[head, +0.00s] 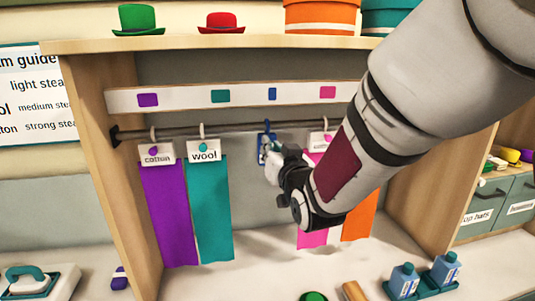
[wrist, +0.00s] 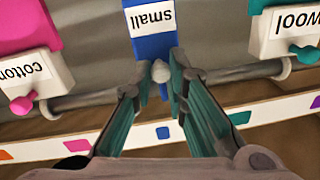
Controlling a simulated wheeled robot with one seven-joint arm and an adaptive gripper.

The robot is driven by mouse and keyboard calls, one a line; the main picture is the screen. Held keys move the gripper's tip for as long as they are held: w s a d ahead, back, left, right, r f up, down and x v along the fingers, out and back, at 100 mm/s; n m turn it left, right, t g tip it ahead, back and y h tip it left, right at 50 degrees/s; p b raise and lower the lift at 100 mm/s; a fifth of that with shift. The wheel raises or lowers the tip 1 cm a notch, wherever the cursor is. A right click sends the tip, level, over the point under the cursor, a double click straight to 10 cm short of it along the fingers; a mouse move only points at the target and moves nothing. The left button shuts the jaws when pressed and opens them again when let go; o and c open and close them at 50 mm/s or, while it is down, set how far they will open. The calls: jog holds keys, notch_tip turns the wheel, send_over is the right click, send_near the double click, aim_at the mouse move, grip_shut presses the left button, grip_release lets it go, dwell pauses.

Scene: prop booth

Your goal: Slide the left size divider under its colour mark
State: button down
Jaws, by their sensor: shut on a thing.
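The blue size divider (head: 263,143) hangs on the grey rail (head: 237,126), between the teal cloth and my arm in the head view. In the upside-down wrist view the divider (wrist: 150,40) reads "small". My gripper (wrist: 160,74) is shut on the divider's small grey knob; in the head view my gripper (head: 272,163) covers the divider's lower part. The blue colour mark (head: 272,94) is on the white strip above the rail, nearly in line with the divider. The mark also shows in the wrist view (wrist: 162,132).
A wool tag (head: 205,151) over teal cloth and a cotton tag (head: 157,154) over purple cloth hang left. Another cotton tag (head: 320,141) over pink cloth and an orange cloth (head: 360,217) hang right, partly behind my arm. Blue bottles (head: 405,280) stand on the counter.

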jog(key=shift+w+d, duration=0.15)
jog(key=shift+d, duration=0.35)
jog(key=c, duration=1.6)
grip_release()
jog(key=shift+o, duration=0.2)
jog(key=v, duration=0.7)
jog(key=shift+s, duration=0.3)
jog(key=shift+d, duration=0.1)
